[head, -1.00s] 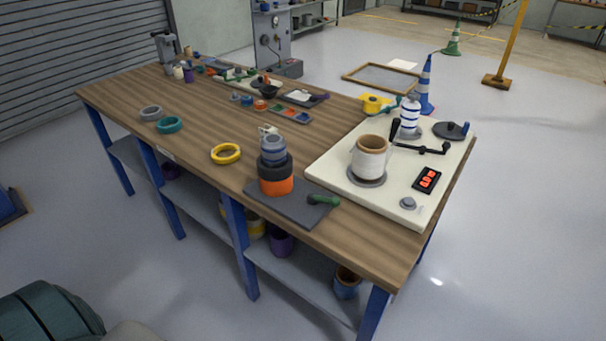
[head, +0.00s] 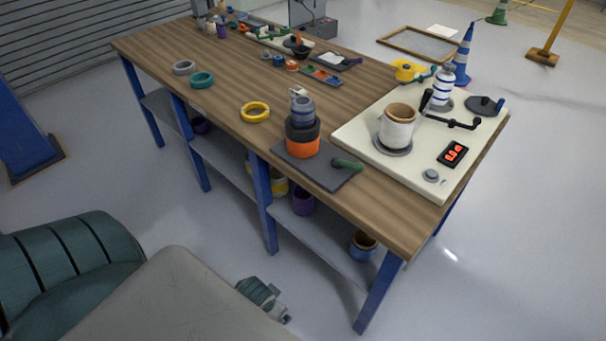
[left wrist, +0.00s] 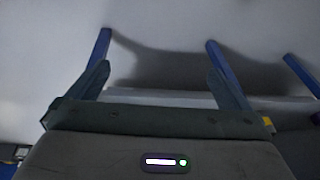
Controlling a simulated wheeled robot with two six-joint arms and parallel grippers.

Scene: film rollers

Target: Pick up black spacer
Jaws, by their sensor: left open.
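A black spacer (head: 302,132) is a dark ring in a stack on the bench. It sits on an orange base (head: 303,148) and below grey-blue rings (head: 302,108). The stack stands upright on a dark grey mat (head: 325,178). My left gripper (left wrist: 158,70) is open and empty in the left wrist view, its two fingers spread over the floor and the bench's blue legs. It is well away from the spacer, low in front of the bench. The spacer does not show in the left wrist view. My right gripper is not in view.
A yellow ring (head: 255,112), a teal ring (head: 202,79) and a grey ring (head: 184,67) lie on the wooden bench (head: 232,92). A green-handled tool (head: 347,164) lies on the mat. A cream machine plate (head: 358,148) with a spool (head: 397,128) stands right.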

